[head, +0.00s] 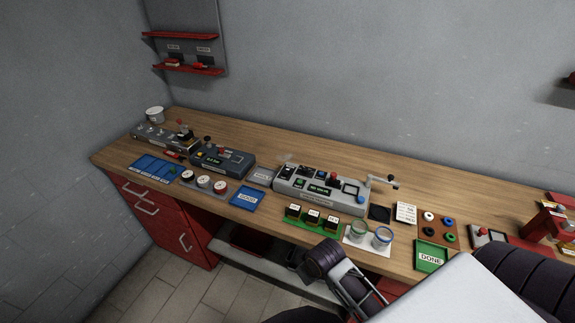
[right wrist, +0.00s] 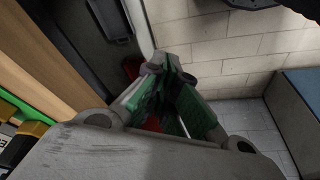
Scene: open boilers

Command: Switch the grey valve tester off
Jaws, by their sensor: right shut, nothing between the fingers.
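The light grey valve tester (head: 300,197) stands on the workbench in the middle of the head view. Its top carries several dark and green buttons, a small lit display that seems to read "NO VALVE", a red knob (head: 334,179) and a blue-edged square at the right end. A crank-like lever sticks out beside it at the right. My right gripper (right wrist: 168,70) shows in the right wrist view with its green-padded fingers together and empty. It is beside the bench's front edge, away from the tester. The tester is not in the right wrist view. My left gripper is not in view.
A darker grey unit (head: 222,160) with a bar readout stands left of the tester. Small labelled blocks (head: 312,219), two jars (head: 370,236) and a green DONE tray (head: 430,256) line the bench front. Coloured rings (head: 438,228) lie further right. Wall shelves (head: 180,36) hang at the back.

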